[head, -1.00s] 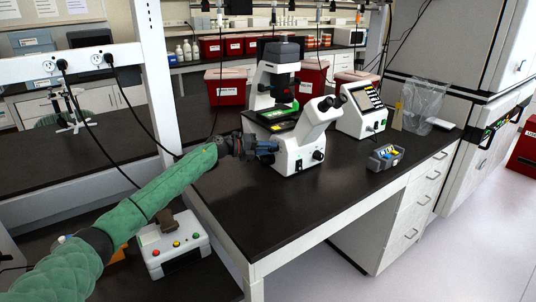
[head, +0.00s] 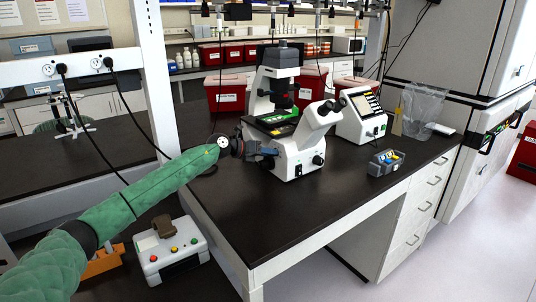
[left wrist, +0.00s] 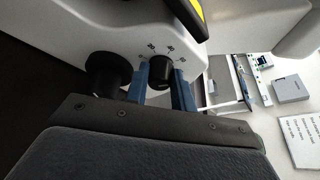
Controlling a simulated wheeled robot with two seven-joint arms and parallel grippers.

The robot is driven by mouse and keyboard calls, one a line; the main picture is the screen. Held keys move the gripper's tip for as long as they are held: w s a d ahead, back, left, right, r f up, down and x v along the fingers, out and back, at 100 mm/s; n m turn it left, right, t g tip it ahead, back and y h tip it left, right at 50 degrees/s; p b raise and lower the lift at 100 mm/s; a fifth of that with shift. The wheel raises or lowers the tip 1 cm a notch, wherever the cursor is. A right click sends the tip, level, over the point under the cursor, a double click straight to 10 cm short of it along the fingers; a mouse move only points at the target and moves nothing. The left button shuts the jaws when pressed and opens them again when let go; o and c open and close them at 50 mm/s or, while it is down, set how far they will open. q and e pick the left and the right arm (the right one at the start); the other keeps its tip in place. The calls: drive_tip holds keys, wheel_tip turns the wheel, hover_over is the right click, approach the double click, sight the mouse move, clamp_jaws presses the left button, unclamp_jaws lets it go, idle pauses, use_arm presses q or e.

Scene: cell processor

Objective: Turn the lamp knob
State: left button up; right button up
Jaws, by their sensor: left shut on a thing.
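The white microscope (head: 296,160) stands on the dark bench. In the left wrist view its lower side shows a black lamp knob (left wrist: 163,72) with printed numbers around it. My left gripper (head: 268,157) is at the microscope's left side. In the left wrist view its two blue fingers (left wrist: 164,88) are on either side of the lamp knob, shut on it. The knob's far face is partly hidden by the fingers. A larger black knob (left wrist: 108,73) is just left of the fingers. My right gripper is not in view.
A white monitor device (head: 360,118) and a small grey box (head: 386,162) stand right of the microscope. Red bins (head: 226,94) are behind. A button box (head: 170,252) is lower left. Black cables hang near my left arm. The front bench top is clear.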

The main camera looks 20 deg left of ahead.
use_arm(q)
drive_tip(key=shift+f, duration=0.2)
drive_tip(key=o, duration=1)
drive_tip(key=shift+r, duration=0.1)
drive_tip(key=b+v, duration=0.2)
drive_tip(key=v, duration=0.5)
drive_tip(key=shift+s+a, duration=0.25)
drive_tip(key=shift+a, duration=0.05)
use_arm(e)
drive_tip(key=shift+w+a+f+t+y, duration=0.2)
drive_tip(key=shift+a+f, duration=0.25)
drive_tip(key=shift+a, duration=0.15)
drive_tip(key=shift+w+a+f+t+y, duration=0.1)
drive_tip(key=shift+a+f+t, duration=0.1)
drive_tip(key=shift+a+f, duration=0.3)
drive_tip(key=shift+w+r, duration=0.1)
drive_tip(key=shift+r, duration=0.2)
